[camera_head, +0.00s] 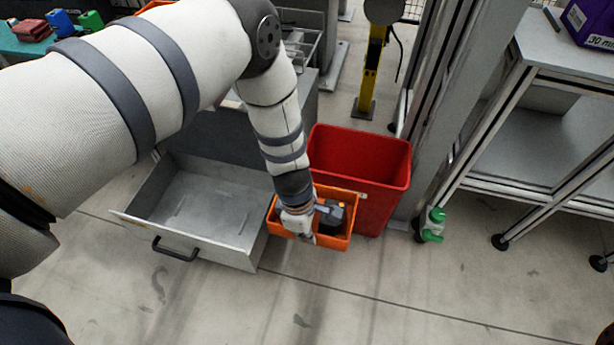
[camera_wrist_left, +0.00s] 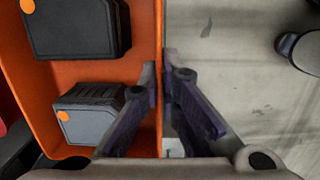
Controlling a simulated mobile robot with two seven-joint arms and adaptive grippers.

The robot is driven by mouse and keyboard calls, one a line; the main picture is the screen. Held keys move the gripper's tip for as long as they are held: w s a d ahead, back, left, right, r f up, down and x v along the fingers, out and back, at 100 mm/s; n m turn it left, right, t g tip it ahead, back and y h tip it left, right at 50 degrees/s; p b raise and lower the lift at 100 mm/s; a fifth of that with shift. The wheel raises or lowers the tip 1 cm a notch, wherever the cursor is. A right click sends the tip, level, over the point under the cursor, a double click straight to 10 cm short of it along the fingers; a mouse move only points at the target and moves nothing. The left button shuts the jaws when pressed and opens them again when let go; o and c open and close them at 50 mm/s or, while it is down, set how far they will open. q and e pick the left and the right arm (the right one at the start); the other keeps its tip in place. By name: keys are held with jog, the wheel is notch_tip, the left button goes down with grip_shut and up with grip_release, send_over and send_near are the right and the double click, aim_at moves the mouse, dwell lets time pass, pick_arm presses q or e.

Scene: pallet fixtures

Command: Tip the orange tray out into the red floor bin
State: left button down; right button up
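The orange tray (camera_head: 334,244) is in front of the red floor bin (camera_head: 385,175) in the head view, overlapping the bin's lower front. It looks about level, and dark block-like items (camera_head: 333,217) lie in it. In the left wrist view two dark grey blocks with orange dots show inside the tray (camera_wrist_left: 60,76). My left gripper (camera_head: 308,236) is at the tray's near side. In the wrist view its fingers (camera_wrist_left: 163,75) stand on either side of the tray wall and pinch it. The bin's visible inside looks empty; its bottom is hidden.
An open grey drawer (camera_head: 205,235) with a black handle juts out left of the tray. The front floor is clear.

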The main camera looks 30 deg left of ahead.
pick_arm(q)
jog(key=shift+r+p, duration=1.75)
jog(key=shift+r, duration=0.7)
